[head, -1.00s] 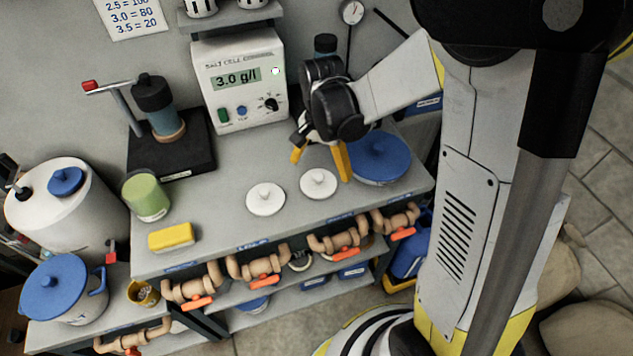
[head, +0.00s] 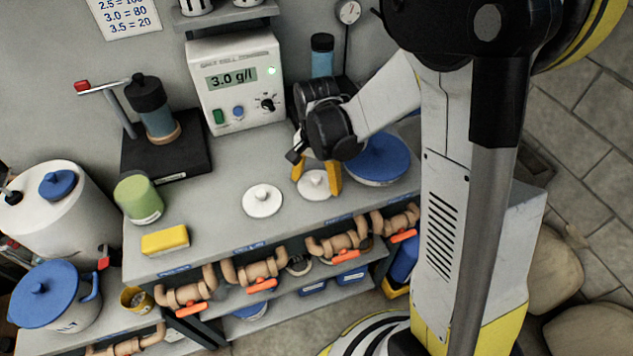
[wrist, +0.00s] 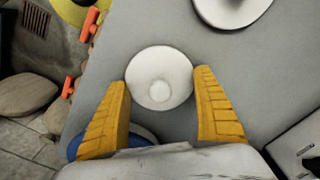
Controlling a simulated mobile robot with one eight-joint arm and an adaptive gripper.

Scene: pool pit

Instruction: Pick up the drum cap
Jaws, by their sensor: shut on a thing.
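Two round white caps with small centre knobs are on the grey bench. The right-hand white cap (head: 313,186) is between the yellow fingers of my gripper (head: 316,176). In the wrist view, this cap (wrist: 150,68) has a finger against its rim on either side, its knob facing me. My gripper (wrist: 162,88) is shut on it. I cannot tell whether it is clear of the bench. The other white cap (head: 262,201) lies flat to the left and shows at the top of the wrist view (wrist: 232,6).
A blue lid (head: 378,157) is close to the right of my gripper. The salt cell meter (head: 237,82) and a blue bottle (head: 322,56) stand behind. A yellow sponge (head: 165,240) and green-topped jar (head: 139,199) are left. Pipes with orange handles (head: 345,256) line the front edge.

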